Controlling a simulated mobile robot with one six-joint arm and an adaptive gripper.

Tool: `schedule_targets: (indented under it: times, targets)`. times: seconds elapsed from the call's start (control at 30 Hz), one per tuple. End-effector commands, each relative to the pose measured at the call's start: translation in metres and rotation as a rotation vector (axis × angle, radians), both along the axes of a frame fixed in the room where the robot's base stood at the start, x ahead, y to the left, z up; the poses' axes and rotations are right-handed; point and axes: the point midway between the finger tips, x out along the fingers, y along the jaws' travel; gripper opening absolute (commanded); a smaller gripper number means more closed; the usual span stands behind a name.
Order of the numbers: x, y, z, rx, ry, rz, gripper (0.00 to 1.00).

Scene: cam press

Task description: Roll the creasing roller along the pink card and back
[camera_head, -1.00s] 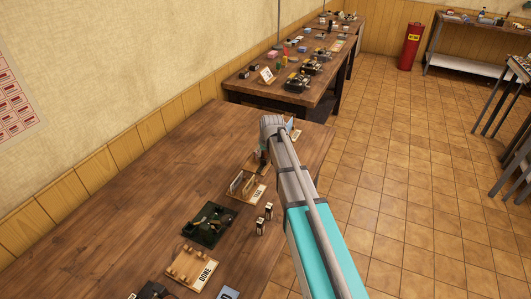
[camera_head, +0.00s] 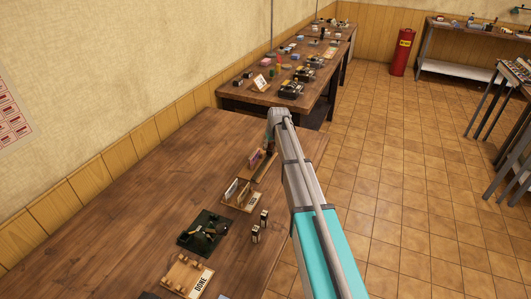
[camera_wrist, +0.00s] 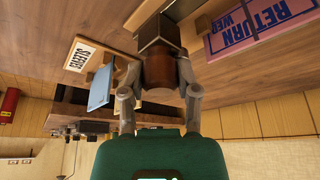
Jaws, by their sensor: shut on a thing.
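In the wrist view, which is upside down, my gripper (camera_wrist: 160,76) is shut on a brown rounded handle. This handle belongs to the creasing roller (camera_wrist: 160,47), which has a dark boxy end. In the head view my gripper is mostly hidden behind my arm at the table's far end. A small pink piece (camera_head: 254,159) shows beside a wooden holder there; I cannot tell if it is the same card.
A "SLEEVES" sign (camera_wrist: 80,56) and a blue card (camera_wrist: 101,88) stand left of my gripper in the wrist view. In the head view, a wooden tray (camera_head: 240,204), a dark green tray (camera_head: 201,236) and a "DONE" rack (camera_head: 187,277) line the table. Its left side is clear.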

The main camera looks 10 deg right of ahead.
Motion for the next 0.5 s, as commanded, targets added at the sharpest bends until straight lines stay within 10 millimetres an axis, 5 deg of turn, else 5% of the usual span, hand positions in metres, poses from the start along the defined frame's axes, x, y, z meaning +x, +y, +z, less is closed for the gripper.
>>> schedule_targets:
  times: [0.1, 0.43, 0.47, 0.5]
  targets:
    - [0.0141, -0.0087, 0.0, 0.001, -0.001, -0.001, 0.0]
    - [0.0162, -0.0114, 0.0004, -0.001, -0.005, -0.001, 0.0]
    - [0.0163, -0.0115, 0.0004, -0.001, -0.006, -0.001, 0.45]
    - [0.0165, -0.0116, 0.0005, -0.002, -0.006, -0.001, 0.53]
